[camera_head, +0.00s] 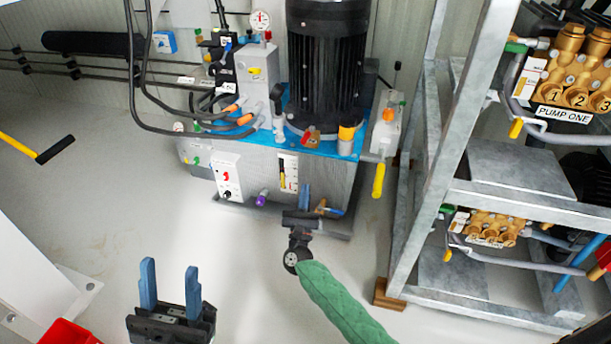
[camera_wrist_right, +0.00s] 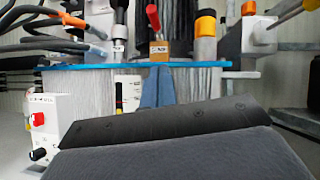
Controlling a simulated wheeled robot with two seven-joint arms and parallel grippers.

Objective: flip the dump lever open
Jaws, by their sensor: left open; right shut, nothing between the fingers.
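A small lever with a red handle (camera_head: 311,135) stands on a brass block on the blue top of the hydraulic unit. In the right wrist view the red handle (camera_wrist_right: 153,18) points up and slightly left above the brass block (camera_wrist_right: 158,51), whose label is too small to read. I take this as the dump lever. My right gripper (camera_head: 304,189) is shut and empty, low in front of the unit. In its wrist view the blue fingers (camera_wrist_right: 157,86) are together, just below the brass block and apart from the lever. My left gripper (camera_head: 170,268) is open and empty over the floor.
A black motor (camera_head: 325,65) stands behind the lever. An orange-topped cylinder (camera_head: 346,136) is right beside it. A yellow handle (camera_head: 378,181) hangs at the unit's right side. Hoses (camera_head: 165,125) run at left. A metal rack (camera_head: 415,170) with pumps stands right.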

